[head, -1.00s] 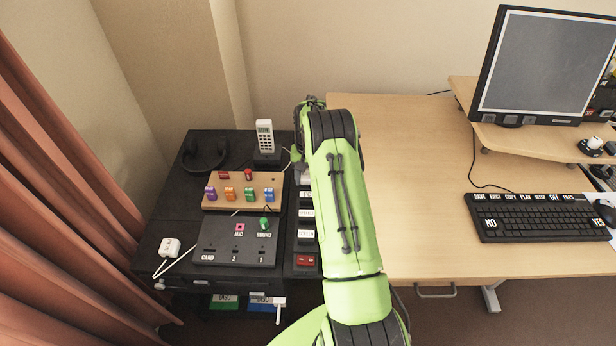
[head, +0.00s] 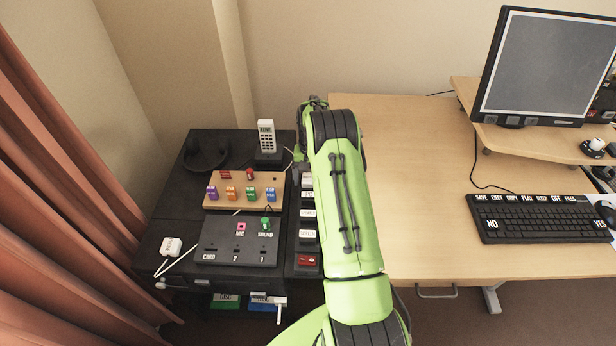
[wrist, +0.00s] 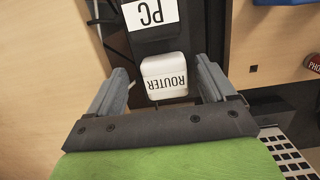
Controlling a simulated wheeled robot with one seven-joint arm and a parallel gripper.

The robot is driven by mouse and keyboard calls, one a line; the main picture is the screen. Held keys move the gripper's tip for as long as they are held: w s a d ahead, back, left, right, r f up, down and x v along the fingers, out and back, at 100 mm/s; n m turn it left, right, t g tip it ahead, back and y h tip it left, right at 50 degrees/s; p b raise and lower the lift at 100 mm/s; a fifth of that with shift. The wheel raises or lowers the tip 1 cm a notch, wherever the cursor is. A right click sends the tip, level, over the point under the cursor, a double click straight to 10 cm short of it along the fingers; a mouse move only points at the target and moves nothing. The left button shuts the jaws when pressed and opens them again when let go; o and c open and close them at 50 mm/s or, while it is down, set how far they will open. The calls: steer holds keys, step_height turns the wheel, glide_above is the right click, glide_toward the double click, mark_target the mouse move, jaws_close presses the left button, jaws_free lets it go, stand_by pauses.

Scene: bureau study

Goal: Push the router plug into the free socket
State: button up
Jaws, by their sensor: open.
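The white router plug (wrist: 166,76), marked ROUTER, shows in the wrist view over the black socket strip (wrist: 153,46). I cannot tell how deep it sits, as its underside is hidden. My gripper (wrist: 162,88) is open, with one grey finger on each side of the plug and a visible gap at both sides. A white PC label (wrist: 150,13) lies farther along the strip. In the head view, the socket strip (head: 306,247) runs along the right of the black cabinet with several labels and a red switch (head: 307,261). My arm hides the fingertips there.
A wooden board (head: 243,203) with coloured switches and a dark panel (head: 236,252) lie left of the strip. A cordless phone (head: 266,136) stands behind. A white adapter (head: 171,246) with a cable lies at the left. The wooden desk (head: 420,190) is right of the strip.

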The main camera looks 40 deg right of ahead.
step_height(320, 180, up, 16)
steer(key=w+p, duration=0.2)
steer(key=p, duration=0.2)
steer(key=shift+d+f, duration=0.15)
steer(key=shift+d, duration=0.1)
step_height(320, 180, up, 12)
steer(key=n+t+p, duration=0.1)
steer(key=n+p, duration=0.1)
glide_above(309, 173)
steer(key=s+a, duration=0.2)
steer(key=a, duration=0.5)
steer(key=s+a+r+n+t+h+p, duration=0.1)
steer(key=s+a+r+n+t+p, duration=0.15)
steer(key=s+a+r, duration=0.8)
steer(key=s+a+n+t+p, duration=0.1)
steer(key=s+a, duration=0.2)
steer(key=s, duration=0.6)
steer(key=s+a+r+n+t+p, duration=0.1)
steer(key=s+a+n+t, duration=0.1)
steer(key=s, duration=0.6)
steer(key=shift+s+a+r, duration=0.2)
steer(key=shift+s+a, duration=0.15)
steer(key=shift+a, duration=0.15)
